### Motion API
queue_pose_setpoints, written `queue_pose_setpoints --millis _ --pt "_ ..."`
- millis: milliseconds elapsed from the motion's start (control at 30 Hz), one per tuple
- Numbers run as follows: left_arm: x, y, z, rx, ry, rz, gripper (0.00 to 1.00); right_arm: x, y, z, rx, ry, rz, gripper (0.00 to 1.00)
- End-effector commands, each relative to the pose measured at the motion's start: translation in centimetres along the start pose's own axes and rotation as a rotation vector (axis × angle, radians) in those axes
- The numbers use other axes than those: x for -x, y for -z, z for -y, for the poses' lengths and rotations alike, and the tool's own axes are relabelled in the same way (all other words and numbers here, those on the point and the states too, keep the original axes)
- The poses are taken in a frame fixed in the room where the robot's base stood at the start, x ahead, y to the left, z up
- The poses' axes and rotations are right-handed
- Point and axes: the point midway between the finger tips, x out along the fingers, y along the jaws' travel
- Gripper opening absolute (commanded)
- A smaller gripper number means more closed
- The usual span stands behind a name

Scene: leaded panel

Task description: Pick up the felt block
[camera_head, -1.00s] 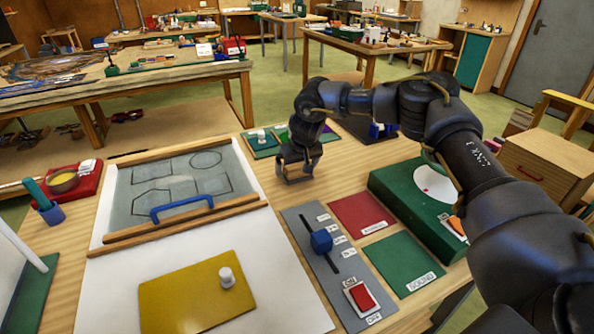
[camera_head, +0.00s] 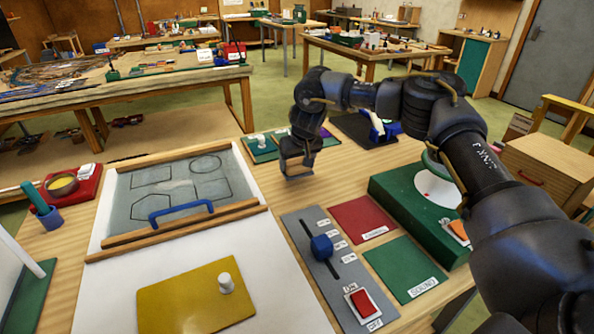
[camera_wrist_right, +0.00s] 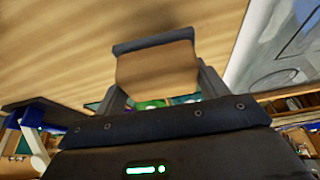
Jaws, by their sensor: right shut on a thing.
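The felt block (camera_wrist_right: 157,68) is a small brown block with a dark grey layer along one edge. In the right wrist view it sits between the two fingers of my right gripper (camera_wrist_right: 156,82), which is shut on it. In the head view the block (camera_head: 297,163) shows under my right gripper (camera_head: 298,150), to the right of the grey drawing panel. It looks slightly above the wooden table, though the gap is hard to judge. The gripper hides part of the block. My left gripper is not in view.
The framed grey panel with a blue handle (camera_head: 181,209) lies to the left. A slider and switch board (camera_head: 334,262), a red mat (camera_head: 362,219), a green mat (camera_head: 405,268) and a green machine (camera_head: 395,200) are to the right. Small trays stand behind the gripper.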

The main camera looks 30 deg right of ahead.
Motion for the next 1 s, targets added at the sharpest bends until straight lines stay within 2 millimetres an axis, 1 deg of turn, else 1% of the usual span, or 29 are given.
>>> queue_pose_setpoints --millis 33,167,267,400,500,600,700,800,1000 --pt "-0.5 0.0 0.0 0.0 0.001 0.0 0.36 0.6 0.2 1.0 0.005 0.004 -0.003 0.48" --pt "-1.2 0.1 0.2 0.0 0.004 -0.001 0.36 3.3 0.7 3.2 0.005 0.004 -0.005 0.48" --pt "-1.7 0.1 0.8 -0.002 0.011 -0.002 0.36 5.5 1.2 5.1 0.005 0.004 -0.005 0.48" --pt "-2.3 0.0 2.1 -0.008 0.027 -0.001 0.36 7.2 1.1 8.3 0.008 0.002 -0.003 0.48" --pt "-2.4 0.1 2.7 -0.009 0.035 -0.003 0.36 8.3 1.1 10.1 0.007 0.001 -0.003 0.48" --pt "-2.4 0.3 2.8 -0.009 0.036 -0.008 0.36 9.1 1.0 11.6 0.006 0.0 -0.003 0.48" --pt "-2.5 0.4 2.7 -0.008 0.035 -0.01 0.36 9.6 1.0 12.6 0.004 0.0 -0.002 0.48" --pt "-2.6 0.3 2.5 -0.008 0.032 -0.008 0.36 9.9 0.9 13.3 0.003 0.001 -0.001 0.48" --pt "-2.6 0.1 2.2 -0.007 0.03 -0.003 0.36 10.1 0.9 13.7 0.002 0.001 -0.001 0.48"
